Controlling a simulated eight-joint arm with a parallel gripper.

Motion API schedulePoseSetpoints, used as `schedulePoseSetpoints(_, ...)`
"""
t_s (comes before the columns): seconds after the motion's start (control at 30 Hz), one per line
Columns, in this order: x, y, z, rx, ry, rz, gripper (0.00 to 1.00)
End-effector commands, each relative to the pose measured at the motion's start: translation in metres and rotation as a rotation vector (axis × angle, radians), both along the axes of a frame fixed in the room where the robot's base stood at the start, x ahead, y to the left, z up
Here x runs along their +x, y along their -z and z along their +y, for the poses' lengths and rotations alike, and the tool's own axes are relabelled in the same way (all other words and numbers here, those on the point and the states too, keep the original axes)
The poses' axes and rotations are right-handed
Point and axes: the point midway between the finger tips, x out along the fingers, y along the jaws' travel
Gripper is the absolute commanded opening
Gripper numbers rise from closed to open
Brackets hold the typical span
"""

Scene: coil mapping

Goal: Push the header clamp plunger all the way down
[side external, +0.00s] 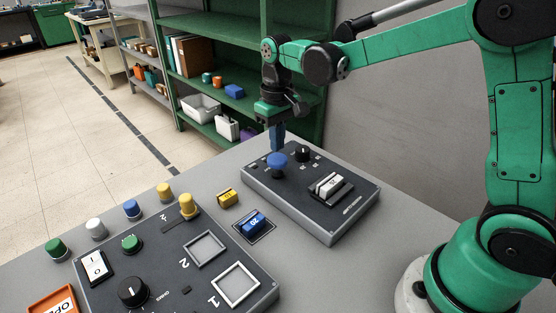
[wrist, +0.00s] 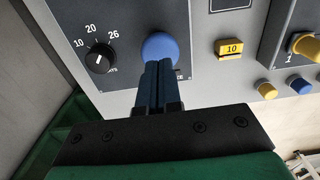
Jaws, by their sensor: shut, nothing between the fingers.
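The plunger appears to be the blue round-topped knob (side external: 277,160) on the far dark panel (side external: 328,222), standing on a stem above the panel face. In the wrist view the blue knob (wrist: 160,46) is just past my fingertips. My gripper (side external: 277,149) points down right above the knob, its blue fingers shut together and empty. The shut gripper (wrist: 157,66) overlaps the knob's near edge in the wrist view. I cannot tell whether the fingertips touch it. The label beside the knob is mostly hidden by my fingers.
A black dial (wrist: 101,58) sits left of the knob in the wrist view. A white block (side external: 329,185) sits in a holder on the same panel. Yellow (side external: 227,197) and blue (side external: 252,221) blocks lie between the panels. A second panel (side external: 188,278) is in front.

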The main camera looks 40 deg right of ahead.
Motion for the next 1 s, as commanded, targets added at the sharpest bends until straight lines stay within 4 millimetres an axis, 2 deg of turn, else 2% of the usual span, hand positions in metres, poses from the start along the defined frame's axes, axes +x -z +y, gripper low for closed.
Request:
schedulePoseSetpoints(0.37, 0.000, 0.002, 0.000, 0.000, 0.000, 0.000, 0.00)
schedulePoseSetpoints(1.0, 0.000, 0.021, 0.000, 0.000, 0.000, 0.000, 0.00)
